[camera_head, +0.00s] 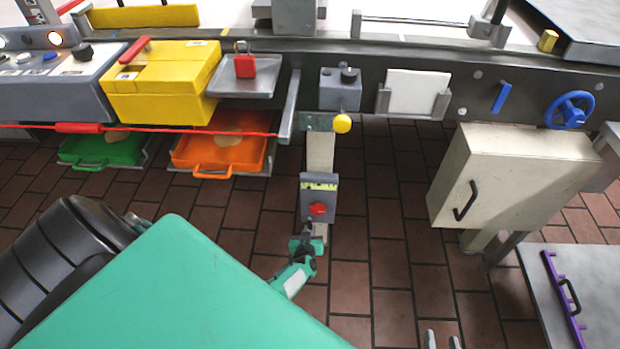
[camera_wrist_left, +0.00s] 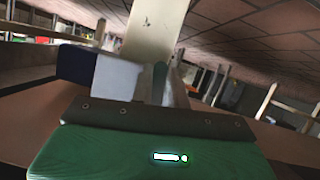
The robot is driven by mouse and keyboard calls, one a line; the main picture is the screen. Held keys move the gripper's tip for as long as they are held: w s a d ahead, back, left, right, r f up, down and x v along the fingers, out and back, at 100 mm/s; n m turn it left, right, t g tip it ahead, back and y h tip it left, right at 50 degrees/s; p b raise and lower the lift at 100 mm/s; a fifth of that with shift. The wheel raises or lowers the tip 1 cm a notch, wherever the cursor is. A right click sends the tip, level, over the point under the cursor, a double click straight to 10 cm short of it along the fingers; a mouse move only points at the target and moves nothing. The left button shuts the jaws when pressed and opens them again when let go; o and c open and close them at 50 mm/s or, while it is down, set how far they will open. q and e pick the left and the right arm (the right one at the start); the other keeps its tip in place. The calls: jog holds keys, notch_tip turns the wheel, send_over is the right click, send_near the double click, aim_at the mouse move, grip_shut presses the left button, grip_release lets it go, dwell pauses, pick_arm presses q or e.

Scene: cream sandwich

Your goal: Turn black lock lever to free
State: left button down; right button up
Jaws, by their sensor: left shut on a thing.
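My left gripper (camera_head: 309,238) is at the lower part of a pale upright post (camera_head: 320,155), just below a grey box with a red button (camera_head: 318,208). It is shut on a small dark part there, mostly hidden by the gripper; I cannot tell whether this is the black lock lever. In the left wrist view the post (camera_wrist_left: 157,35) rises straight ahead, and the held part is not clear. A black knob (camera_head: 348,74) sits on a grey box higher up. My right gripper (camera_head: 442,341) shows only its two fingertips at the bottom edge, apart and empty.
A yellow ball (camera_head: 342,123) sticks out at the post's top. A beige cabinet (camera_head: 515,175) stands at right. Open tiled floor lies between post and cabinet.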

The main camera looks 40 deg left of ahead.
dwell(0.3)
pick_arm(q)
jog(key=c, duration=1.4)
grip_release()
jog(key=shift+o, duration=0.2)
jog(key=shift+s+r, duration=0.1)
